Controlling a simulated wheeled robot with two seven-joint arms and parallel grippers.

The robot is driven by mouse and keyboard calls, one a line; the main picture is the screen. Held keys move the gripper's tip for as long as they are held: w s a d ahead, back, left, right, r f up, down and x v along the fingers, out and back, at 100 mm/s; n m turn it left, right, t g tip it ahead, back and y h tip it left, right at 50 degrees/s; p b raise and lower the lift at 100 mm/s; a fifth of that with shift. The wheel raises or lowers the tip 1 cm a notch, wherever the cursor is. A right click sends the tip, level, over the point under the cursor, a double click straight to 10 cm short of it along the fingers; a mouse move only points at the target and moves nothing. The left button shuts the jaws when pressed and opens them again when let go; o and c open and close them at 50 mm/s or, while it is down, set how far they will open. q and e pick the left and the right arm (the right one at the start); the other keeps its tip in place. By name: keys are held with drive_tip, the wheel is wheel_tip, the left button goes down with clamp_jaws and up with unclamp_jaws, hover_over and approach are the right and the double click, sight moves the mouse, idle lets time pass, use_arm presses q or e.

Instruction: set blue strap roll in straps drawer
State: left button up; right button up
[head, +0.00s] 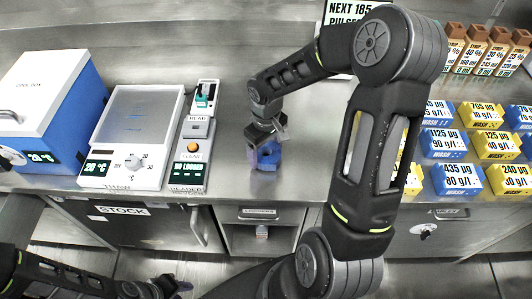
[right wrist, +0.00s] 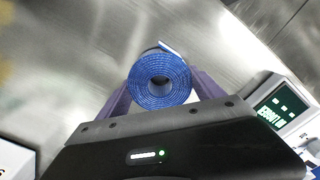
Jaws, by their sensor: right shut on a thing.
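My right gripper (head: 267,143) is shut on the blue strap roll (head: 268,159), just above or at the steel counter near its front edge; I cannot tell whether the roll touches it. In the right wrist view the blue strap roll (right wrist: 160,82) shows its coiled end and central hole between the purple fingers, with a loose strap end at the top. My left gripper (head: 178,286) is low at the bottom left, in front of the cabinets; its jaws are too small to judge. No drawer front is readable as straps.
The counter (head: 235,150) is bare around the roll. Blue and yellow boxes (head: 455,178) fill the right.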

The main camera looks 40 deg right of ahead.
wheel_tip(320, 180, up, 9)
drive_tip(key=shift+b, duration=0.35)
idle(0.5)
